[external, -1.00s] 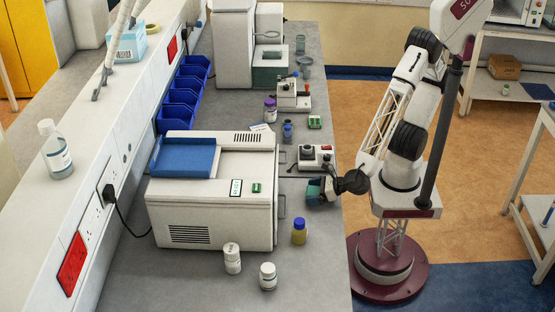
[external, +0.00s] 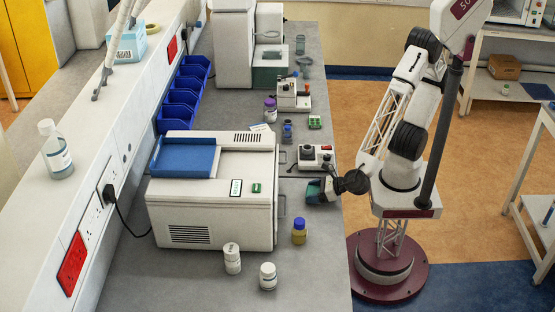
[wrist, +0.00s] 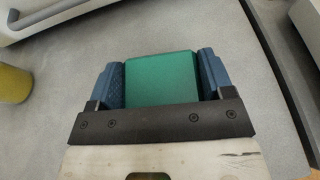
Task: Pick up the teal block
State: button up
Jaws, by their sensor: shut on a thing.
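The teal block (wrist: 160,80) sits between the two blue finger pads of my gripper (wrist: 160,82) in the wrist view, with a pad against each side. My gripper is shut on it. In the external view my gripper (external: 318,190) is low over the front edge of the grey bench, right of the large white machine, and the teal block (external: 313,187) shows small and dark at its tip. I cannot tell whether the block touches the bench.
The white machine (external: 215,215) stands left of my gripper. A small white device (external: 315,157) stands just behind my gripper.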

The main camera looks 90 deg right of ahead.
aim_at(313, 190)
jog(key=shift+r, duration=0.1)
jog(key=shift+s+d+r, duration=0.1)
jog(key=shift+r, duration=1.6)
jog(key=s+d+r, duration=0.1)
jog(key=s+d, duration=0.8)
jog(key=s, duration=0.3)
jog(key=shift+s+d+r, duration=0.2)
jog(key=shift+s+d, duration=0.05)
jog(key=shift+d, duration=0.05)
